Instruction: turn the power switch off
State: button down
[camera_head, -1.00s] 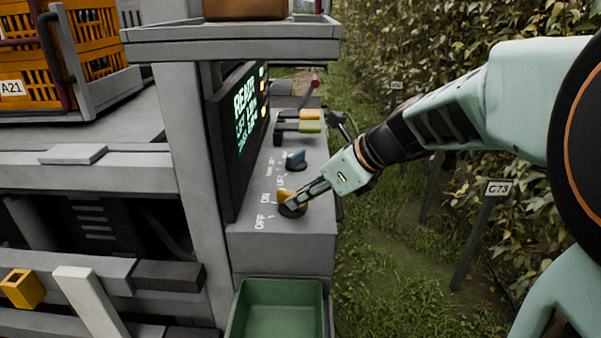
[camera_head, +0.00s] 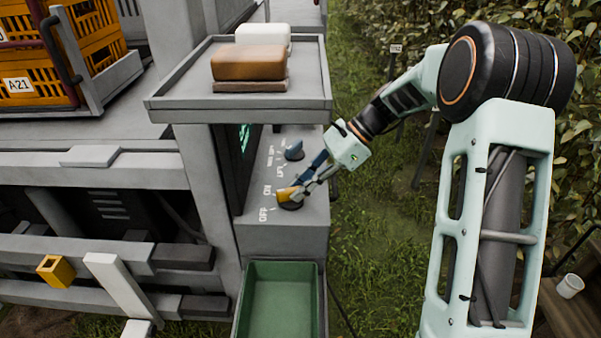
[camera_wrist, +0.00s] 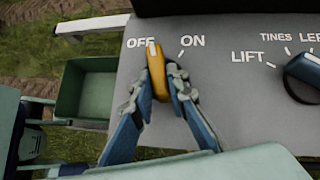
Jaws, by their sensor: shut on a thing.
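The power switch is a yellow knob (camera_head: 287,194) on the grey control panel, with OFF and ON printed beside it. My gripper (camera_head: 296,195) reaches it from the right and is shut on it. In the wrist view the yellow knob (camera_wrist: 157,72) stands between my gripper's fingertips (camera_wrist: 158,85), one finger on each side. Its far end, with a white mark, points close beside the OFF label (camera_wrist: 140,42) and away from the ON label (camera_wrist: 193,40). The fingers and wrist hide part of the knob's base.
A blue knob (camera_head: 294,150) marked LIFT and TINES sits farther back on the panel. A shelf (camera_head: 240,103) with a brown block overhangs the panel. A green bin (camera_head: 280,300) is below the panel. Foliage and grass lie to the right.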

jog(key=shift+w+n+g+h+p, duration=0.2)
jog(key=shift+n+g+h+p, duration=0.2)
jog(key=shift+n+g+p, duration=0.9)
jog(key=shift+n, duration=0.3)
jog(key=c, duration=1.9)
grip_release()
jog(key=shift+a, duration=0.1)
jog(key=shift+w, duration=0.1)
jog(key=v, duration=1.2)
